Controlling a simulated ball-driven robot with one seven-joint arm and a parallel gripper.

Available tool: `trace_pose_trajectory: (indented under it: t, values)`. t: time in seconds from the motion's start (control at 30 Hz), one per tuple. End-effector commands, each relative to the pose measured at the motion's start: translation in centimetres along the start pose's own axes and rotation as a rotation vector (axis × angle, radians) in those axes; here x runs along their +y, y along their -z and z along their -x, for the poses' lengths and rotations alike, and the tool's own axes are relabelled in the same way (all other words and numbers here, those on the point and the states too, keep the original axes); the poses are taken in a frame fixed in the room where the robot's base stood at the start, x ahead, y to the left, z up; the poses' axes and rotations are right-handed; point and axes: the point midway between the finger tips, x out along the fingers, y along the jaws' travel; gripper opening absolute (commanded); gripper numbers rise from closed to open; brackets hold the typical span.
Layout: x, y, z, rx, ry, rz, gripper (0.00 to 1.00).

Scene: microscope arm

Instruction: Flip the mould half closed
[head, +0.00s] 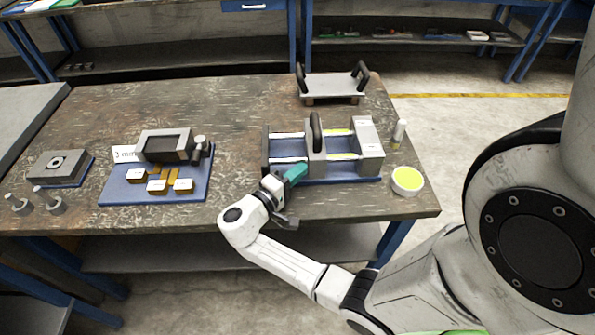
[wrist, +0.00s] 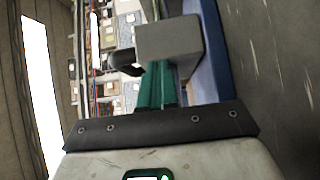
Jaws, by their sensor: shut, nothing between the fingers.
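A press-like mould fixture on a blue base (head: 345,181) stands at the right of the bench. It has a grey end block (head: 368,148), pale rails and a grey middle block (head: 316,152) with an upright black handle (head: 316,127). I cannot tell for certain which piece is the mould half. My gripper (head: 296,172) is at the fixture's front left, its teal fingers shut and empty. In the wrist view the fingers (wrist: 160,85) point at a grey block (wrist: 169,38) with a black handle (wrist: 124,61) beside it. Contact is not clear.
A plate with two black handles (head: 334,86) lies behind the fixture. A white bottle (head: 399,132) and a yellow-green round dish (head: 407,180) stand to its right. A blue mat (head: 116,191) with a grey block and brass pieces lies left. Bare bench top lies between.

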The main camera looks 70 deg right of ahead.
Motion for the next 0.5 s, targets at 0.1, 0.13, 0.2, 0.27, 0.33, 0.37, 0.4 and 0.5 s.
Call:
trace_pose_trajectory:
  t: [0.1, 0.13, 0.2, 0.27, 0.33, 0.37, 0.4, 0.5]
  values:
    - [0.1, -1.0, -0.9, -0.005, 0.004, 0.001, 0.00]
    - [0.2, -1.4, -1.3, -0.005, 0.004, 0.002, 0.00]
    - [0.3, -2.6, -2.5, -0.008, 0.005, 0.003, 0.00]
    - [0.2, -3.7, -3.5, -0.008, 0.005, 0.002, 0.00]
    - [0.1, -4.8, -4.6, -0.007, 0.004, 0.001, 0.00]
    - [0.1, -5.1, -5.0, -0.006, 0.004, 0.001, 0.00]
    - [0.1, -5.6, -5.5, -0.005, 0.003, 0.001, 0.00]
    - [0.1, -6.4, -6.4, -0.003, 0.002, 0.000, 0.00]
